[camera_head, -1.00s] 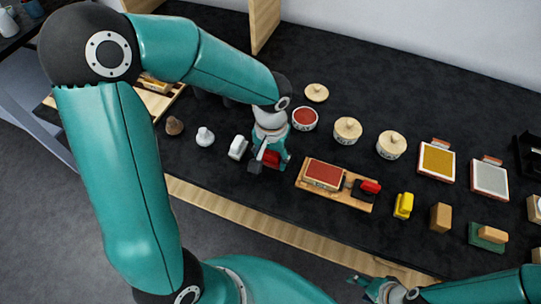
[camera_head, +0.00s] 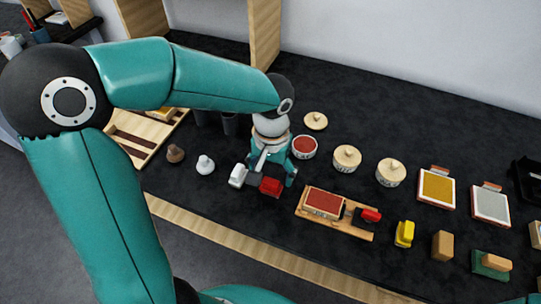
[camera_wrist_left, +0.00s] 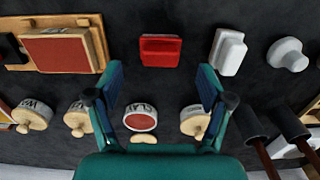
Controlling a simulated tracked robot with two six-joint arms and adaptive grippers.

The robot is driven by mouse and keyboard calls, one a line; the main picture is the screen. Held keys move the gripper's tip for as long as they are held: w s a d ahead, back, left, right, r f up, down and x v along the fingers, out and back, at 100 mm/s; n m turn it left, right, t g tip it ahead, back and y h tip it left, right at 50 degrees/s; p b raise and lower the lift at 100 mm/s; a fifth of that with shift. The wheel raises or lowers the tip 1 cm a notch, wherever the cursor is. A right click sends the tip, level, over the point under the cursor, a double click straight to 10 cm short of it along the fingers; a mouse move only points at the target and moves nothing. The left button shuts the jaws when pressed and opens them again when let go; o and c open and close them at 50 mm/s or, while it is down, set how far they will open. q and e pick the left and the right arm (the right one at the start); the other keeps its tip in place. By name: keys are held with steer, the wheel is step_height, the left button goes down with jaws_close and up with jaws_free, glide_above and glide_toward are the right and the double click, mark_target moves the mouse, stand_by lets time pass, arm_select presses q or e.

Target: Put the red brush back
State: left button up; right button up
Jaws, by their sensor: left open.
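The red brush (camera_head: 270,187) lies on the black tabletop, just right of a white block (camera_head: 238,176). In the left wrist view the red brush (camera_wrist_left: 161,50) lies beyond my fingertips, in line with the gap between them. My left gripper (camera_head: 272,182) is open and empty above it, with a finger to each side. In the wrist view the left gripper (camera_wrist_left: 161,80) shows its two teal fingers wide apart. My right gripper is out of view.
A wooden tray (camera_head: 305,213) with a red pad and a black, red-topped piece stands to the right. Lidded pots (camera_head: 347,158) and an open pot of red (camera_head: 304,147) stand behind. A pale knob-shaped piece (camera_head: 205,165) is farther left. Bare tabletop lies in front.

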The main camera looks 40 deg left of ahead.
mark_target(271, 181)
arm_select(q)
step_height(271, 181, up, 6)
steer(key=shift+f, duration=0.1)
stand_by(0.5)
